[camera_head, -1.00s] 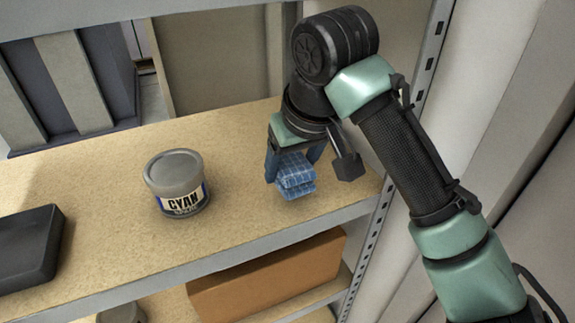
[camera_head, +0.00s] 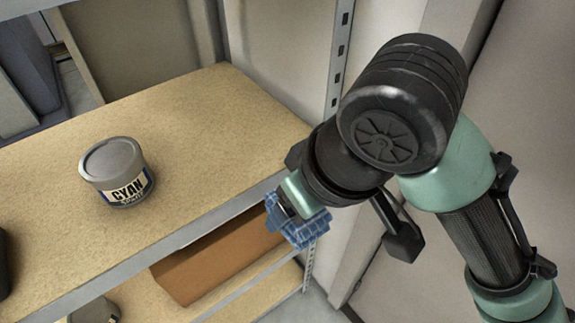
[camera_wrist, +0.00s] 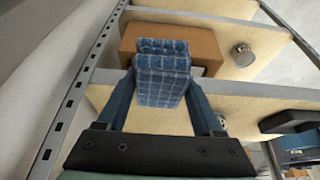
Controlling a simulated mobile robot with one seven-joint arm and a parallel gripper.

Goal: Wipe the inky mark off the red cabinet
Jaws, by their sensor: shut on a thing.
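My gripper (camera_wrist: 161,90) is shut on a folded blue checked cloth (camera_wrist: 162,80), which sits between its two blue fingers in the wrist view. In the head view the cloth (camera_head: 298,226) hangs under my gripper, just off the shelf's front right corner. My wrist hides most of the fingers there. I see no red cabinet and no inky mark in either view.
A tin labelled CYAN (camera_head: 117,172) stands on the upper shelf board (camera_head: 190,125). A brown cardboard box (camera_head: 215,262) lies on the shelf below. A perforated metal post (camera_head: 340,55) rises behind my arm. Part of a dark object shows at the left edge.

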